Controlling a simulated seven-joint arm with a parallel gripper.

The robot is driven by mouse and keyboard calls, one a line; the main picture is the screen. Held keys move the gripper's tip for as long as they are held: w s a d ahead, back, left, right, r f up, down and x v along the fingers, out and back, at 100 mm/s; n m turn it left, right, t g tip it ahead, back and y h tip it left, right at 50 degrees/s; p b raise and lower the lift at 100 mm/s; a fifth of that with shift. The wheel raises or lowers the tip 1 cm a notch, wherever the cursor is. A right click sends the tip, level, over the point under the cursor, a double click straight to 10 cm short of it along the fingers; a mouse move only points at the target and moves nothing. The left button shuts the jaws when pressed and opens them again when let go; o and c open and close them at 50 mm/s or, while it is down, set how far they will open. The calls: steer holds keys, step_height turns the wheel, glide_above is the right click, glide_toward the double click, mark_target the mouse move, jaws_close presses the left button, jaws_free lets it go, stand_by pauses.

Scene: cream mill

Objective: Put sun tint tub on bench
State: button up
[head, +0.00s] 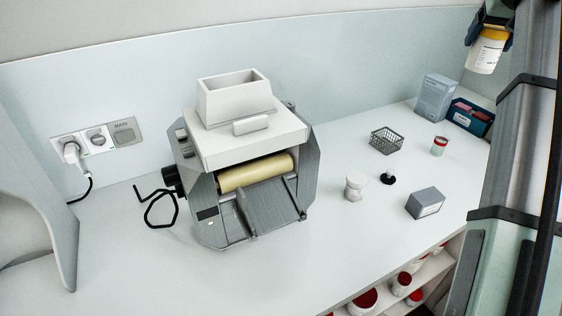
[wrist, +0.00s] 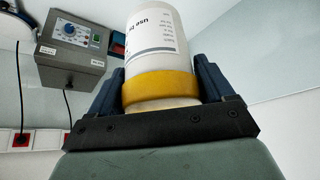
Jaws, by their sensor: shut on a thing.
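The sun tint tub (head: 485,54) is a white tub with a yellow band and a printed label. It is held in the air at the top right of the head view, above the back right of the bench (head: 290,275).
A roller mill (head: 250,140) stands mid-bench. To its right are a wire basket (head: 386,140), a white jar (head: 354,186), a black-based item (head: 388,178), a grey box (head: 425,203), a red-topped tub (head: 439,146) and blue boxes (head: 435,97). The front bench is clear. Red-lidded tubs (head: 402,284) sit on a shelf below.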

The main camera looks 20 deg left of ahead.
steer(key=s+a+n+y, duration=0.15)
steer(key=s+a, duration=0.25)
steer(key=a, duration=1.2)
steer(key=s+a+n, duration=0.2)
steer(key=s+a, duration=0.2)
steer(key=a, duration=1.1)
steer(key=s+a+n+y, duration=0.1)
steer(key=s+a+n, duration=0.15)
steer(key=a, duration=1.35)
steer(key=s+a+n+g+y, duration=0.1)
steer(key=s+a+n, duration=0.2)
steer(key=s+a, duration=1.3)
steer(key=s+a+n+g+y, duration=0.1)
steer(key=s+a+n+g, duration=0.1)
steer(key=s+a, duration=1.35)
steer(key=shift+s+d+f, duration=0.55)
steer(key=shift+s+f, duration=0.05)
steer(key=shift+f, duration=5.4)
steer(key=shift+s+d+f, duration=0.55)
steer(key=shift+f, duration=5.5)
steer(key=shift+s+d+f, duration=0.55)
steer(key=shift+s+f, duration=0.05)
steer(key=shift+f, duration=5.4)
steer(key=o, duration=1.1)
steer(key=shift+f, duration=0.1)
